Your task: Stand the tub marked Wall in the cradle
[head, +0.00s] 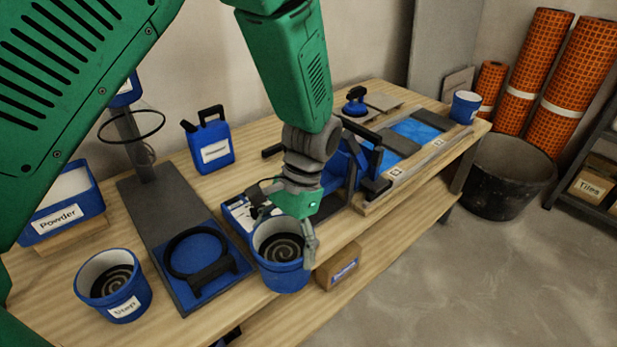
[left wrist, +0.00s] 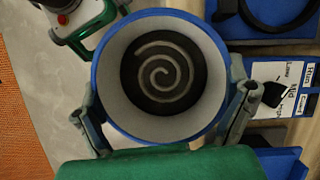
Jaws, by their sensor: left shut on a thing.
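My left gripper (head: 284,222) is shut on a blue tub (head: 283,276), with a finger on either side of its rim. The tub is upright at the table's front edge; no label shows on it. The left wrist view looks down into this tub (left wrist: 163,75), showing a pale spiral on its dark inside, between the gripper's fingers (left wrist: 165,125). A black ring-shaped holder (head: 207,278) on a blue pad, which looks like the cradle, is left of the tub and empty. A tub marked Step (head: 125,307) stands further left. My right gripper is not in view.
A blue bin marked Powder (head: 62,215) and a blue jug (head: 211,150) stand behind. A grey post with a ring (head: 131,140) rises behind the holder. Another blue tub (head: 465,107) stands at the far right end.

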